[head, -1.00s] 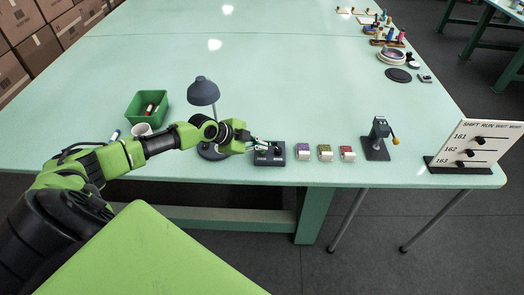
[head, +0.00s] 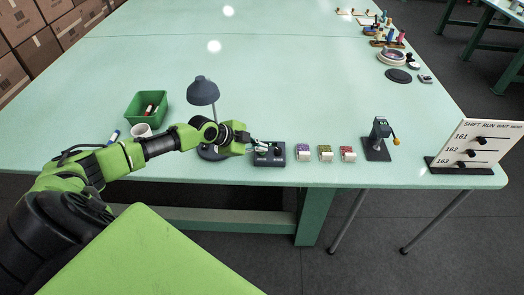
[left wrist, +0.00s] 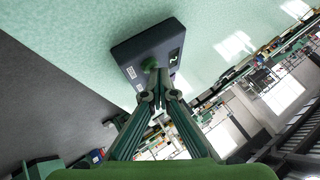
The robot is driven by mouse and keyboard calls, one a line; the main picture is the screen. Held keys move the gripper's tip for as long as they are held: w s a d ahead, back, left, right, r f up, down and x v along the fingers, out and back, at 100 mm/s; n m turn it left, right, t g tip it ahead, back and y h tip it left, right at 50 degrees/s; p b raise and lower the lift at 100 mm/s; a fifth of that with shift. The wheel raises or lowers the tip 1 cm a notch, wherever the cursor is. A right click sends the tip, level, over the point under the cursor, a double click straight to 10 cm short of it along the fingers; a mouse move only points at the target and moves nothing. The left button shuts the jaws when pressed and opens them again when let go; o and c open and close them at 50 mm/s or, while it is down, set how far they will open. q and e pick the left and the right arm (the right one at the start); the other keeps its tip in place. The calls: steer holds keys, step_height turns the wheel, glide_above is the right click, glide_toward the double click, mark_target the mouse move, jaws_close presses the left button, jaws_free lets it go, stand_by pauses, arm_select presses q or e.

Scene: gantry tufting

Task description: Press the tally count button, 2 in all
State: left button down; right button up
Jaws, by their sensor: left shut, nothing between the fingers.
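The tally counter is a dark box (head: 270,160) near the front edge of the green table. In the left wrist view the box (left wrist: 140,47) shows a green button (left wrist: 149,64) and a small window with a pale digit that looks like a 2. My left gripper (head: 258,146) reaches in from the left over the box. In the left wrist view its closed fingertips (left wrist: 155,82) are at the button, empty. They partly cover it, and I cannot tell whether they touch it. My right gripper is not in view.
A grey lamp (head: 203,92) stands just behind my left arm. A green bin (head: 147,107) and a white cup (head: 141,130) are to the left. The table middle is clear.

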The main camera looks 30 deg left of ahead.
mark_target(260, 153)
arm_select(q)
steer(key=shift+r+p, duration=0.45)
steer(key=shift+r, duration=0.35)
steer(key=shift+r+p, duration=1.75)
steer(key=shift+r, duration=0.85)
steer(key=shift+f, duration=0.1)
